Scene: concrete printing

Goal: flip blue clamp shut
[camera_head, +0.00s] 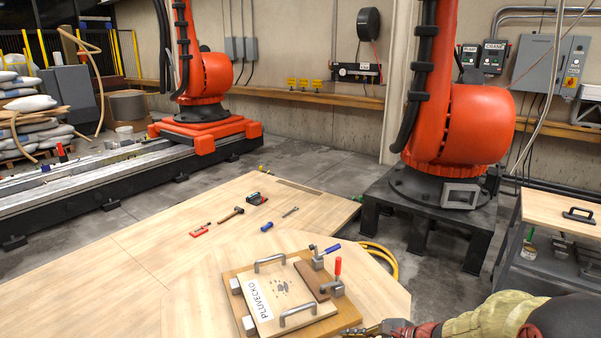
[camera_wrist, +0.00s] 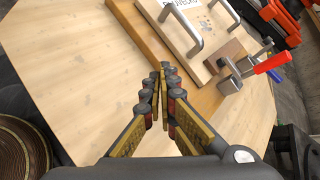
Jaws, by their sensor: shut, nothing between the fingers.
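The blue clamp (camera_head: 318,262) stands at the far right corner of a wooden board (camera_head: 232,285) on the table. Its blue handle (camera_head: 332,248) lies low, tilted outward from the board. In the wrist view the blue handle (camera_wrist: 264,50) shows small behind the red-handled clamp. The red clamp's handle (camera_head: 338,266) stands upright nearer to me; in the wrist view it appears as a red grip (camera_wrist: 273,64). My gripper (camera_head: 360,331) is low at the board's near right side. In the wrist view my gripper (camera_wrist: 162,78) is shut and empty, apart from both clamps.
A labelled panel (camera_head: 262,300) with two metal handles (camera_head: 298,314) lies on the board. Small tools, including a hammer (camera_head: 230,214), lie farther back on the table. A yellow hose (camera_head: 388,259) runs beyond the right edge. The table left of the board is clear.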

